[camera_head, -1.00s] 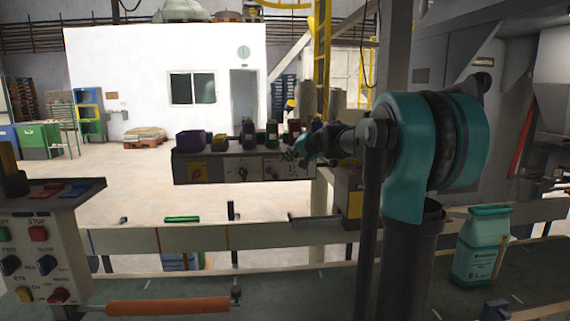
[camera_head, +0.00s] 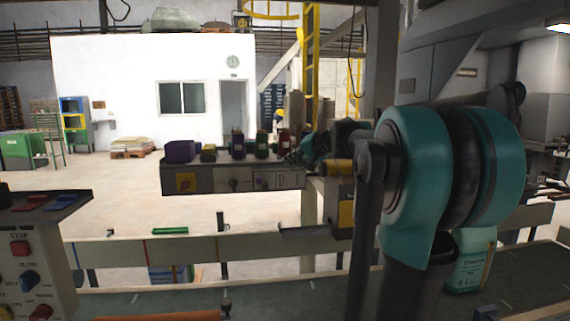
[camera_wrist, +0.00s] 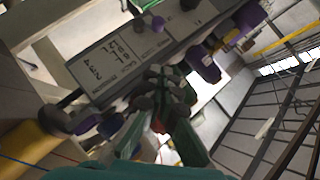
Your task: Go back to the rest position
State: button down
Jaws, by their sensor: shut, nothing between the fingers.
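My gripper (camera_head: 297,157) is small and partly hidden by my own arm in the head view, in front of the right end of a grey control box (camera_head: 220,180). In the wrist view my gripper (camera_wrist: 165,82) shows green fingers with dark tips drawn together, with nothing held. The control box's panel (camera_wrist: 78,75), with a white label or display and knobs, lies behind the fingertips and is tilted in the picture. I cannot tell whether the fingers touch it.
Purple (camera_head: 180,151), green and red containers stand on the control box. A button panel (camera_head: 30,262) is at the lower left. A rail (camera_head: 190,249) crosses in front. Open floor lies beyond.

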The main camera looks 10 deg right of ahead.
jog(key=s+a+f+n+g+h, duration=0.1)
jog(key=s+f, duration=0.3)
jog(key=f, duration=0.3)
jog(key=s+a+f+n+g, duration=0.1)
jog(key=s+f, duration=0.3)
jog(key=f, duration=0.3)
jog(key=s+d+f+n+g+h, duration=0.1)
jog(key=s+d+f+g+h, duration=0.1)
jog(key=s+f, duration=1.1)
jog(key=s+d+f+n+g+h, duration=0.1)
jog(key=s+d+f+g+h, duration=0.1)
jog(key=s+f, duration=1.1)
jog(key=shift+s+d+f+n+h, duration=0.4)
jog(key=shift+d+h, duration=0.3)
jog(key=shift+h, duration=0.5)
